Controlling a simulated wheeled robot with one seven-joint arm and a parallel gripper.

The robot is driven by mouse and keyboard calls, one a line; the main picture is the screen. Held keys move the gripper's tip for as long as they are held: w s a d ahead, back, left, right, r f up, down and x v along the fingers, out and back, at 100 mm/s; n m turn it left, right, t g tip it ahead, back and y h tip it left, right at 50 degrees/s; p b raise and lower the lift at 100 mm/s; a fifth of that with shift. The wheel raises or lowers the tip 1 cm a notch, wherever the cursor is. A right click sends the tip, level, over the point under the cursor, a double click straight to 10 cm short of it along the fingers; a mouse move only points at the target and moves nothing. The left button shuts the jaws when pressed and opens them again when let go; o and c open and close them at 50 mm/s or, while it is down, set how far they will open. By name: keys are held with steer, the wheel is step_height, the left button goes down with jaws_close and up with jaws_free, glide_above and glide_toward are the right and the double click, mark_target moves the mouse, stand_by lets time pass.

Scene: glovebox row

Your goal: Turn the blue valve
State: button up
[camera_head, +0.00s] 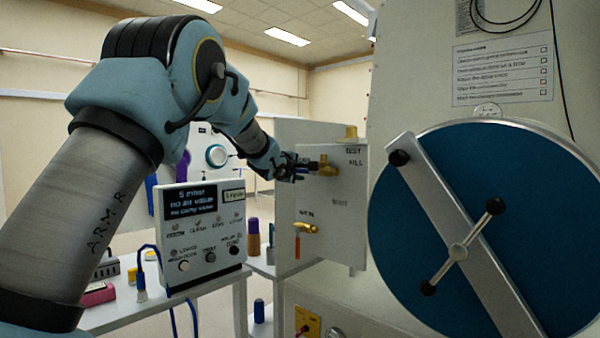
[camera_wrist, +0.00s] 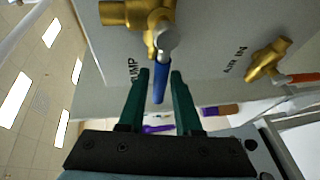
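The blue valve is a brass valve (camera_wrist: 155,18) on a grey panel, with a blue lever (camera_wrist: 159,88) pointing toward my gripper. In the head view its brass body (camera_head: 326,169) sticks out of the panel near the "FILL" label. My gripper (camera_wrist: 157,73) has two dark green fingers, one on each side of the lever. Gaps show between the lever and both fingers, so it is open and not clamped. In the head view my gripper (camera_head: 292,168) is small and dark at the panel's left side, and the lever is hard to make out there.
A second brass valve (camera_head: 305,228) with an orange-red lever sits lower on the panel (camera_head: 345,215); it also shows in the wrist view (camera_wrist: 264,62). A large blue round door (camera_head: 420,240) is at right. A control box (camera_head: 203,232) stands on the bench below my arm.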

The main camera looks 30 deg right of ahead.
jaws_close()
stand_by(1.1)
